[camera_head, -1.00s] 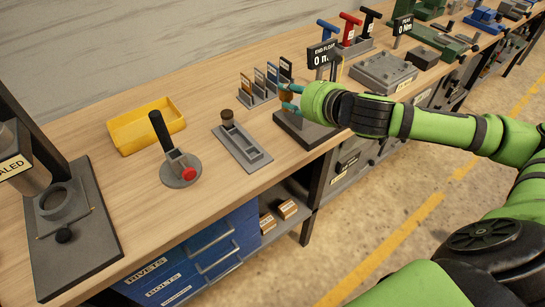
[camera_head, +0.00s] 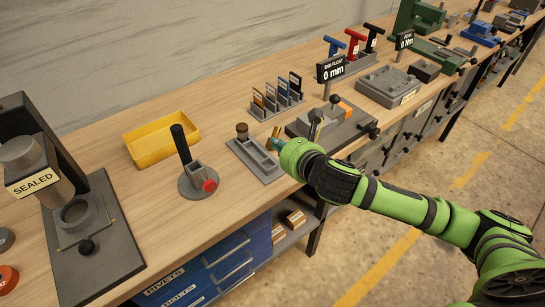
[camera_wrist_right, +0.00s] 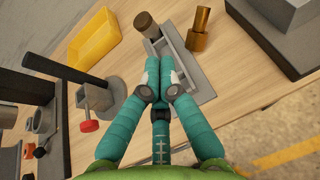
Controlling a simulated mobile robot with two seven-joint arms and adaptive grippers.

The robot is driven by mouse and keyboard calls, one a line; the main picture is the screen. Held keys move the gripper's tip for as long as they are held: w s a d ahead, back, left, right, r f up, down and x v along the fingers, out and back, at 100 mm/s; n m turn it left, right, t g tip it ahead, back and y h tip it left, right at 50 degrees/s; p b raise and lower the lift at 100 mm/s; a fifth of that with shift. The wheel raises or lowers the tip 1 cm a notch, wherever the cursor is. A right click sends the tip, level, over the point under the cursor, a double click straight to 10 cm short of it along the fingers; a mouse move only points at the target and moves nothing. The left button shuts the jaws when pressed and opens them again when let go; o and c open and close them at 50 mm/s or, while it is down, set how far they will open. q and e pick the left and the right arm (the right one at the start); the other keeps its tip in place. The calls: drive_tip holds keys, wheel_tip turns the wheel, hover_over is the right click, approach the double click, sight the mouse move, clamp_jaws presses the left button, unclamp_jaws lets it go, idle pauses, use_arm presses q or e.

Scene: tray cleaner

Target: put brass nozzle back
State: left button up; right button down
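The brass nozzle (camera_wrist_right: 198,30) stands upright just right of the grey slotted tray (camera_wrist_right: 205,92) in the wrist view. In the head view a small brass part (camera_head: 275,132) shows just beyond my right gripper (camera_head: 274,144), at the right side of the tray (camera_head: 262,172). In the wrist view my right gripper (camera_wrist_right: 160,60) has its teal fingers drawn together over the tray, with nothing seen between them. The nozzle is apart from the fingertips, ahead and to the right. A brown-topped cylinder (camera_head: 242,131) stands at the tray's far end. My left gripper is out of view.
A black-handled stand with a red knob (camera_head: 198,182) and a yellow bin (camera_head: 162,140) stand left of the tray. The end-float fixture (camera_head: 330,128) stands right, close to my arm. A card rack (camera_head: 277,104) stands behind. A press marked SEALED (camera_head: 95,245) is far left.

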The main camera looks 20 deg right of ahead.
drive_tip(key=shift+a+f, duration=0.25)
drive_tip(key=shift+f, duration=0.6)
drive_tip(key=shift+a+f, duration=0.3)
drive_tip(key=shift+f, duration=0.55)
drive_tip(key=shift+a+f, duration=0.25)
drive_tip(key=shift+f, duration=0.6)
drive_tip(key=shift+f, duration=0.55)
drive_tip(key=c, duration=1.1)
unclamp_jaws()
drive_tip(key=shift+f, duration=0.1)
